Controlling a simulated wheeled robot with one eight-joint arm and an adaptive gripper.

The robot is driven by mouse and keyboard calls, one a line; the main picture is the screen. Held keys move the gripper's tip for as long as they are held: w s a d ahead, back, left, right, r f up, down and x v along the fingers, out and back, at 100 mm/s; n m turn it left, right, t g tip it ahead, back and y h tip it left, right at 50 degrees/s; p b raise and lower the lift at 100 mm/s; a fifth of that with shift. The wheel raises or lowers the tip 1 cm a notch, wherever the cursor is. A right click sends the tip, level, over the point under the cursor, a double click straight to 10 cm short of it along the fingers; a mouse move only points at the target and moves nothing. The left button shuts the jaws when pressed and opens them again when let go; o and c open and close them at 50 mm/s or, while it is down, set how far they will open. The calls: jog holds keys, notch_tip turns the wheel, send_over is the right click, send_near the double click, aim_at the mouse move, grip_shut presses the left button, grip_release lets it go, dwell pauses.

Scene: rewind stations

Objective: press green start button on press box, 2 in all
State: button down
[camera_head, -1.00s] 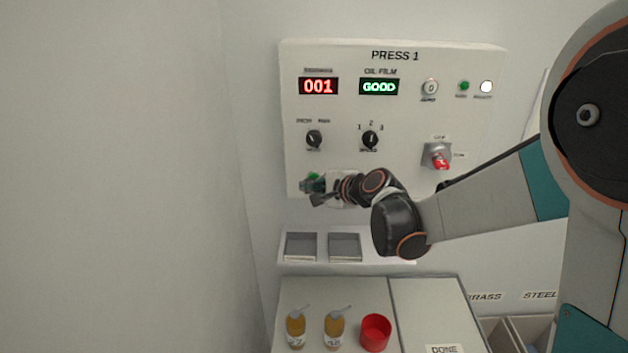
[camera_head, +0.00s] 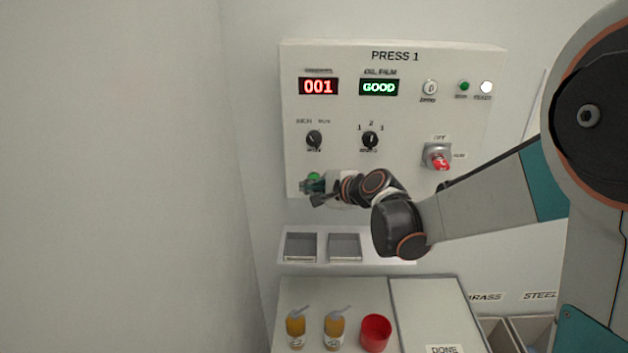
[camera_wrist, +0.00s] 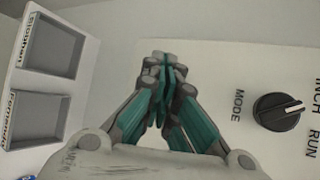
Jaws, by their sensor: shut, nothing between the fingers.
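The press box (camera_head: 400,200) labelled PRESS 1 is on the wall, with a red display (camera_head: 318,87) reading 001 and a green one (camera_head: 379,87) reading GOOD. The green start button (camera_head: 313,176) is at its lower left, partly covered by my gripper (camera_head: 308,186). My gripper is shut and empty, its tips at or very near the button; I cannot tell whether they touch it. In the wrist view the closed fingers (camera_wrist: 164,62) point at the panel and the button is hidden.
A MODE knob (camera_head: 314,139) and a speed knob (camera_head: 370,139) sit above, a red switch (camera_head: 440,160) to the right. Below are two shallow trays (camera_head: 345,259), then two amber bottles (camera_head: 296,330) and a red cup (camera_head: 375,332). A wall stands close at left.

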jog(key=shift+w, duration=0.15)
jog(key=shift+w, duration=0.25)
jog(key=shift+w+b, duration=0.3)
jog(key=shift+w, duration=0.1)
dwell(0.9)
jog(key=shift+s, duration=0.8)
jog(key=shift+s, duration=0.1)
jog(key=s, duration=0.4)
jog(key=shift+s+a, duration=0.1)
jog(key=shift+s, duration=0.3)
dwell(0.6)
